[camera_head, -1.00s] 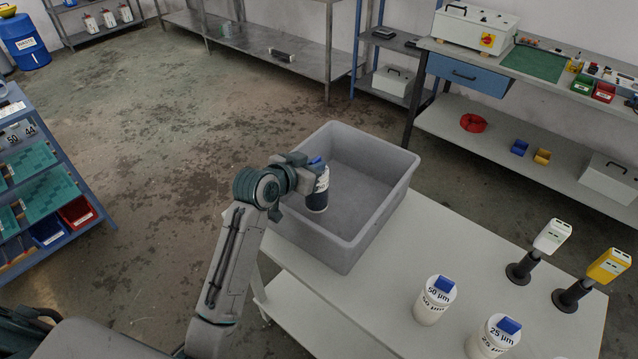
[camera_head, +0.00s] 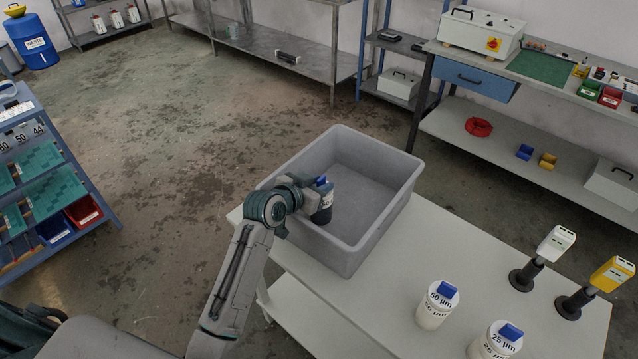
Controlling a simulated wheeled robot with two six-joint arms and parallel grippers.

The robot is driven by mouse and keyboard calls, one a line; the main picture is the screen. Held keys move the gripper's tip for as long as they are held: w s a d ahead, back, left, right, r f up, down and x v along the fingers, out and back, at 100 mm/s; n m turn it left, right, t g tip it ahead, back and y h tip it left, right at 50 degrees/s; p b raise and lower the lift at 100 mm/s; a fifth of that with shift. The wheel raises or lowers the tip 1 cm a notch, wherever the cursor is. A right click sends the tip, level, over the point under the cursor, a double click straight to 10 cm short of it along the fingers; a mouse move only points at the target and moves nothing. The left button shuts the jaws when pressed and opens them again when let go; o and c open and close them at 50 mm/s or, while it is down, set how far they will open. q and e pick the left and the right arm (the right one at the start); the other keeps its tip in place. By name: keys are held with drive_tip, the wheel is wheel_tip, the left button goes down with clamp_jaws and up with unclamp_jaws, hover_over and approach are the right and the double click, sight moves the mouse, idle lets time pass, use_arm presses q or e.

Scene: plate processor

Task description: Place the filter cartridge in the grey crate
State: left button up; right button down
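The grey crate (camera_head: 372,238) stands on the left end of the white table. A dark filter cartridge with a white band and blue cap (camera_head: 322,203) is inside the crate's outline, near its left wall. My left gripper (camera_head: 318,198) reaches over the left rim and is shut on the cartridge's upper part, which hides part of it. The cartridge looks upright; I cannot tell whether its base touches the crate floor. The rest of the crate looks empty. My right gripper is not in view.
White cartridges marked 50 µm (camera_head: 436,307) and 25 µm (camera_head: 496,343) stand at the table's front. A white handheld device (camera_head: 556,243) and a yellow one (camera_head: 612,274) sit on black stands at right. The table (camera_head: 455,247) is clear beside the crate.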

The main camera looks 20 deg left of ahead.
use_arm(q)
drive_tip(key=b+v, duration=0.2)
drive_tip(key=v, duration=0.9)
drive_tip(key=shift+s+a+r, duration=0.1)
drive_tip(key=shift+s+r, duration=0.25)
drive_tip(key=shift+s, duration=0.05)
